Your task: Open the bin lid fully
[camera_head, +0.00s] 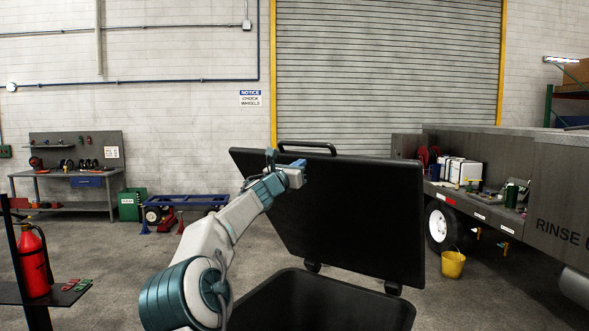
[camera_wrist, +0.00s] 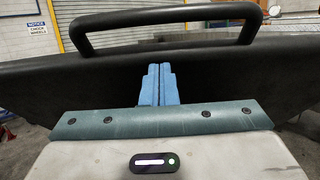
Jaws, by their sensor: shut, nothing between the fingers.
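The black bin (camera_head: 262,312) stands low in front of me with its mouth open. Its black lid (camera_head: 350,212) is swung up, nearly upright, joined to the bin at hinges along its lower edge. A black handle (camera_head: 307,147) runs along the lid's top edge; it also shows across the top of the wrist view (camera_wrist: 165,42). My gripper (camera_head: 300,168) is at the upper left part of the lid, below the handle. In the wrist view its blue fingers (camera_wrist: 157,84) are together and empty, against or very close to the lid's face; contact cannot be told.
A grey service vehicle (camera_head: 550,185) stands at the right with a yellow bucket (camera_head: 453,264) beside its wheel. A red extinguisher (camera_head: 34,265) stands on a dark shelf at the near left. A workbench (camera_head: 70,185) and a blue cart (camera_head: 190,201) are against the back wall.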

